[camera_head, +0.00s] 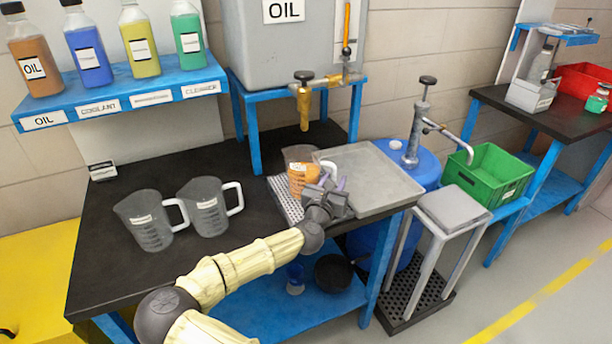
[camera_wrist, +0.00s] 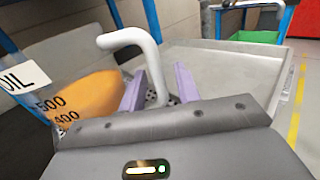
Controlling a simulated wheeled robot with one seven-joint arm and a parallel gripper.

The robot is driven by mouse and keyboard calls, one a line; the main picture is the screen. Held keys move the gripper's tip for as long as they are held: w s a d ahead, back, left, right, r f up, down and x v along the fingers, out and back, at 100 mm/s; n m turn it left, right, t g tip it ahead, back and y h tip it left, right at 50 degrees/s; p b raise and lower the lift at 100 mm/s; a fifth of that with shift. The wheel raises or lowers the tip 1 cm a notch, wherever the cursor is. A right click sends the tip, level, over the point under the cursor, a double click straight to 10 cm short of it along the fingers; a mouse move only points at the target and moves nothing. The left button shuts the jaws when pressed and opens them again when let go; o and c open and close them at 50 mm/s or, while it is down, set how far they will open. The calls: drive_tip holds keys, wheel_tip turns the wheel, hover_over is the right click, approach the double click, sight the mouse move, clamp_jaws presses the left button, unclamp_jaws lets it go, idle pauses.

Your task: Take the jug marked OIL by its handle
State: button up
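The jug marked OIL (camera_head: 297,184) is clear, part filled with orange liquid, and stands upright on the drip grate under the tank's brass tap. In the wrist view its label and orange contents (camera_wrist: 88,95) fill the left side. Its white handle (camera_wrist: 126,38) curves over and comes down between the two purple fingers. My gripper (camera_head: 337,186) is at the jug's right side. In the wrist view my gripper (camera_wrist: 160,88) is open around the handle, with a gap showing at the right finger. The handle's lower end is hidden behind the gripper body.
Two empty clear jugs (camera_head: 147,222) (camera_head: 205,207) stand on the black bench to the left. A grey tray (camera_head: 372,177) lies right of the jug. The OIL tank's brass tap (camera_head: 304,105) hangs above. A blue drum (camera_head: 424,165) with a pump stands further right.

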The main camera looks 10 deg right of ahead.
sight(334, 172)
drive_tip(key=shift+c, duration=0.2)
clamp_jaws()
drive_tip(key=shift+r, duration=0.1)
drive_tip(key=shift+r, duration=0.1)
drive_tip(key=shift+r, duration=1.7)
drive_tip(key=v, duration=1.8)
drive_tip(key=shift+f, duration=0.1)
